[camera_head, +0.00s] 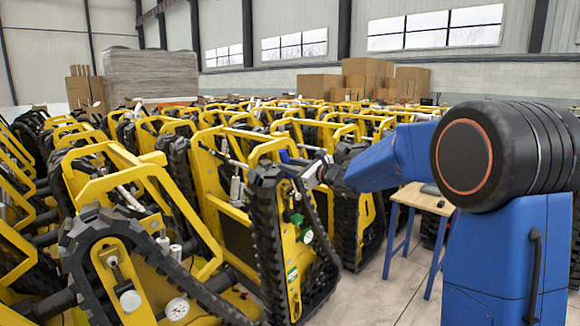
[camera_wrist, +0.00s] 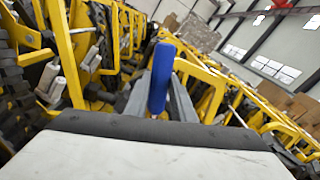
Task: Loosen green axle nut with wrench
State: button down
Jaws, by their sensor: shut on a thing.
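My gripper (camera_head: 312,174) is at the end of my blue arm, in front of the upper end of a tracked carrier (camera_head: 292,262). In the wrist view its grey fingers (camera_wrist: 160,100) are shut on a blue bar-like piece, which looks like the wrench (camera_wrist: 163,72). The wrench's far end is not clear. A little of the blue also shows by the track top in the head view. Small green parts (camera_head: 306,236) sit on the carrier's inner side, below my gripper and apart from it. One may be the green axle nut, but I cannot tell which.
Yellow carriers with black tracks crowd the left and middle. A small wooden table (camera_head: 424,199) with blue legs stands behind my arm. Cardboard boxes (camera_head: 367,76) are stacked at the back. Open floor (camera_head: 385,300) lies right of the nearest carrier.

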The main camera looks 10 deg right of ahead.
dwell(0.3)
jog(key=shift+s+a+f+n, duration=0.3)
jog(key=shift+s+a+n, duration=0.1)
jog(key=shift+a+n, duration=0.15)
dwell(0.3)
jog(key=shift+s+a+f+n, duration=0.4)
jog(key=shift+a+n, duration=0.15)
jog(key=shift+s+a+f+n, duration=0.35)
jog(key=shift+a+f+n, duration=0.1)
jog(key=shift+f+n, duration=0.05)
dwell(0.5)
